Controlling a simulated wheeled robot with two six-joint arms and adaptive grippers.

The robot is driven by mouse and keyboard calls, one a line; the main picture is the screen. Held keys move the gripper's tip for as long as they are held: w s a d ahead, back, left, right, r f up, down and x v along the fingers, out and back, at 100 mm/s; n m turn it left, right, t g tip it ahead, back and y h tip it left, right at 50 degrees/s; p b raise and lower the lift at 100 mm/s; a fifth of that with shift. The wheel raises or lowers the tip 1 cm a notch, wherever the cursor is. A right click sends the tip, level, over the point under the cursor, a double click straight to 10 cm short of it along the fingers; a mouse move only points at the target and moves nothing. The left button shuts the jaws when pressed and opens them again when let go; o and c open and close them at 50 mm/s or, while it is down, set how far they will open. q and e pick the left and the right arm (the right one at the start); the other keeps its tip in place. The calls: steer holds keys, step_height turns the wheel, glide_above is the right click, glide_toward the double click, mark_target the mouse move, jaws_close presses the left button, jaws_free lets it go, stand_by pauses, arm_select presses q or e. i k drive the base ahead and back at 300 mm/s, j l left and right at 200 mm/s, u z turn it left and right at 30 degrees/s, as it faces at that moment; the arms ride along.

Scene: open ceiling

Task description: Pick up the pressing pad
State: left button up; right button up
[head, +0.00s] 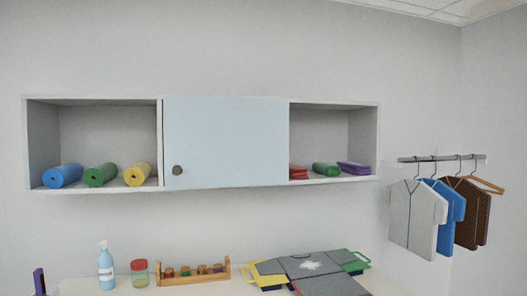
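I cannot tell for sure which thing is the pressing pad. A flat dark grey panelled piece (330,285) lies on the white table at the lower right, cut off by the bottom edge of the view. A crumpled white patch (311,266) shows on its upper part. A yellow-edged piece with a handle (266,268) and a green-edged piece with a handle (353,264) stick out at its sides. Neither of my grippers is in view.
On the table (75,287) stand a pump bottle (106,268), a red-lidded jar (139,273) and a wooden rack (193,273). A wall cabinet (225,142) with a closed pale-blue door hangs above. Shirts (418,217) hang from a rail at right.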

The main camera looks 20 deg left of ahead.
mark_target(329, 170)
steer(key=i+l+u, duration=0.15)
steer(key=i+l, duration=0.2)
steer(key=i+l+u, duration=0.15)
steer(key=i+l, duration=0.15)
steer(key=l, duration=0.2)
